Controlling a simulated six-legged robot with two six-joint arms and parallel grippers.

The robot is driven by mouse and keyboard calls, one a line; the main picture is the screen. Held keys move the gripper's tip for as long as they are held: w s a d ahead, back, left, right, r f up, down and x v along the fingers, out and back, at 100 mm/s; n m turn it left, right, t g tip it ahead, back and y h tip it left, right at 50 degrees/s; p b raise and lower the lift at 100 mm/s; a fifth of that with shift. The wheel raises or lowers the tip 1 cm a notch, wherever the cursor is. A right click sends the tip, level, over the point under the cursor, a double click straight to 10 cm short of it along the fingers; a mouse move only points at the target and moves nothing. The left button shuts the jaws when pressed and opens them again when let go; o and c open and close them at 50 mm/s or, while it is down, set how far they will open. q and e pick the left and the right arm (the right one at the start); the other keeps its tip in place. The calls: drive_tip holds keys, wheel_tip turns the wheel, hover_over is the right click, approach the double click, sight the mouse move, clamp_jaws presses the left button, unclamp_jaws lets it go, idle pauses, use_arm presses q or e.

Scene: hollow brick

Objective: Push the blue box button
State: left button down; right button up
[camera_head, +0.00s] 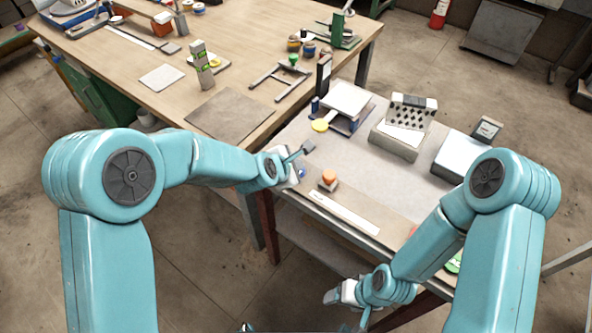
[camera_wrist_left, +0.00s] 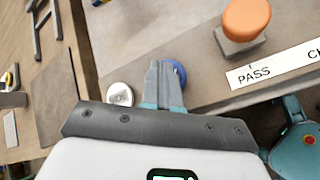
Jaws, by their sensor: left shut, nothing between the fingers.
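A small blue round button (camera_head: 301,172) shows at the table's near left corner, close beside my left gripper (camera_head: 308,146). In the left wrist view the blue button (camera_wrist_left: 179,72) is partly hidden behind the tips of my left gripper (camera_wrist_left: 166,68). Its fingers are shut with nothing between them. I cannot tell whether they touch the button. A white round button (camera_wrist_left: 120,94) lies left of the fingers. My right gripper (camera_head: 364,318) hangs low in front of the table, apart from the buttons; its fingers are too small to read.
An orange knob on a grey block (camera_head: 329,178) stands right of the blue button. A white PASS strip (camera_head: 345,213) lies along the near edge, also seen in the wrist view (camera_wrist_left: 275,70). A perforated block (camera_head: 408,118) stands farther back. A larger wooden table (camera_head: 240,70) adjoins at left.

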use_arm(q)
drive_tip(key=shift+f, duration=0.15)
drive_tip(key=shift+r, duration=0.4)
idle(0.4)
wheel_tip(320, 180, up, 6)
drive_tip(key=p, duration=0.5)
drive_tip(key=shift+r, duration=0.1)
idle(0.3)
